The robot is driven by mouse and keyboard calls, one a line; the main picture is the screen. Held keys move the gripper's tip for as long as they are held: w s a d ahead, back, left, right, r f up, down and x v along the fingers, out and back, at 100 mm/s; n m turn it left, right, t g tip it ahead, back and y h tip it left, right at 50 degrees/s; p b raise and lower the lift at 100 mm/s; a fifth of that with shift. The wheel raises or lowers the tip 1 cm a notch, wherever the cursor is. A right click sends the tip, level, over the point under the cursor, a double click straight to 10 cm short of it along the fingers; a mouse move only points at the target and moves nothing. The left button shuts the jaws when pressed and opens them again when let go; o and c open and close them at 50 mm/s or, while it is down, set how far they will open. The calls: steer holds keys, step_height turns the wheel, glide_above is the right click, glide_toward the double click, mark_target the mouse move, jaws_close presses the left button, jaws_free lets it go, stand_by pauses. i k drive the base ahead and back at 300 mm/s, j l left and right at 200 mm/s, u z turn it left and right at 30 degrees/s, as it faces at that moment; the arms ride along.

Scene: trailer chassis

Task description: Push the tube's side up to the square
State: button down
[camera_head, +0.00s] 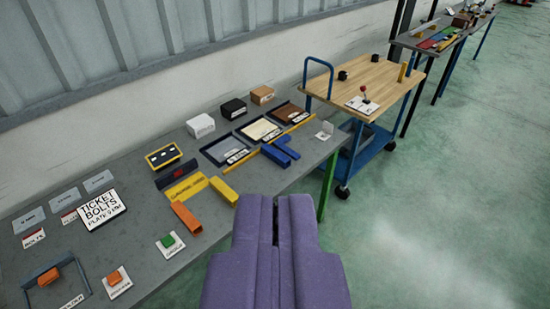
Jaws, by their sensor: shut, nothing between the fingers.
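An orange, box-shaped tube (187,218) lies at a slant on the grey workbench, near its front edge. Just behind it is a yellow labelled plate (186,188), with a short yellow bar (223,189) at its right, which may be the square. The tube's far end is close to the yellow plate; I cannot tell whether they touch. My purple gripper (275,217) is shut and empty at the bottom middle, to the right of the tube and apart from it. It looms large and hides part of the bench's front edge and floor.
Blue bars (281,150) and dark-rimmed trays (223,150) lie further back on the bench. A wooden-topped blue cart (368,82) stands beyond. Green floor (440,200) is open at right.

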mark_target(276, 156)
steer(key=i, duration=0.55)
steer(key=i+l+u, duration=0.1)
steer(key=i, duration=0.45)
steer(key=i+l+u, duration=0.1)
steer(key=i, duration=0.4)
steer(key=i+l, duration=0.15)
steer(key=i, duration=0.4)
steer(key=i+l+u, duration=0.1)
steer(key=i, duration=0.45)
